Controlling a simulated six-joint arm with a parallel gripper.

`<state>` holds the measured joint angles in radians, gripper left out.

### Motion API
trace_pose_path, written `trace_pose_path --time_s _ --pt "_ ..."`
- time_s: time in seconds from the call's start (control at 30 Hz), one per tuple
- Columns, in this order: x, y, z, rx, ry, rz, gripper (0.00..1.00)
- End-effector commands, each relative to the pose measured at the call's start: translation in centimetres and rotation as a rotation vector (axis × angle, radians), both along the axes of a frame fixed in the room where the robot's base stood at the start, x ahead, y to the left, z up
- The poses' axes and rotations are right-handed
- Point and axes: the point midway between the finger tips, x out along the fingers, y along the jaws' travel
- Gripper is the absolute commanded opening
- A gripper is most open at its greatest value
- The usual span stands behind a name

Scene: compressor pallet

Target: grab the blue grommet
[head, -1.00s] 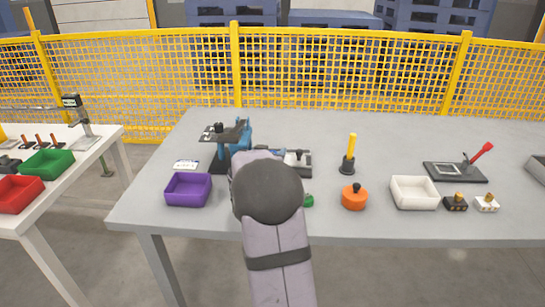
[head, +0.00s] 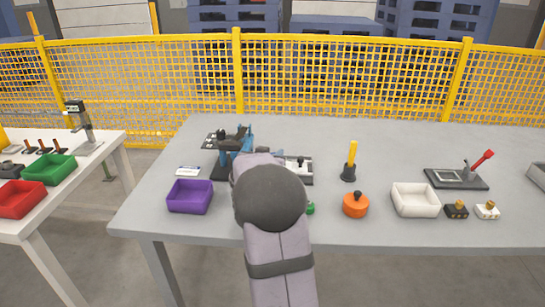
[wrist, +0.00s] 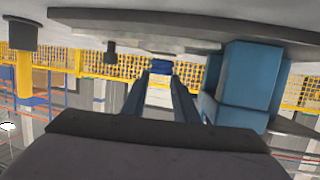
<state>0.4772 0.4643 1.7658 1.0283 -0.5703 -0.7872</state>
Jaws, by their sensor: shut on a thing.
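The blue grommet (wrist: 161,66) shows in the wrist view as a small blue piece at the tips of my gripper (wrist: 161,73). The two dark fingers are shut on it from either side. It is just below the underside of a raised grey plate (wrist: 140,22), and I cannot tell whether it touches the plate. In the head view my arm hides the gripper and the grommet. The raised fixture (head: 233,139) stands there at the back left of the table, just beyond my arm.
A thick blue block (wrist: 248,78) stands close to the right of my fingers. A dark peg (wrist: 110,50) hangs from the plate to their left. A purple bin (head: 190,197), an orange knobbed part (head: 356,204) and a white bin (head: 415,200) stand along the table's front.

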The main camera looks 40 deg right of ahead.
Motion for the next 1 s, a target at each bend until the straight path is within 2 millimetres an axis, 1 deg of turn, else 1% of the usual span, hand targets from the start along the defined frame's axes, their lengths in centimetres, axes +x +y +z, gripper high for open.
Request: trace_pose_path --time_s 0.03,0.1,0.17,0.37,0.7,0.8,1.0 --pt "0.0 0.0 1.1 -0.002 -0.002 0.001 0.02" --pt "0.0 0.0 2.1 -0.001 -0.004 0.000 0.02" --pt "-0.3 0.7 1.7 0.000 0.001 0.003 0.02" --pt "-2.2 3.6 1.7 0.000 0.000 0.004 0.02" --pt "-6.7 10.3 1.8 -0.001 0.000 0.006 0.02" --pt "-7.7 11.9 1.8 0.000 0.000 0.005 0.02" --pt "-9.2 14.0 1.7 0.000 -0.001 0.003 0.02"
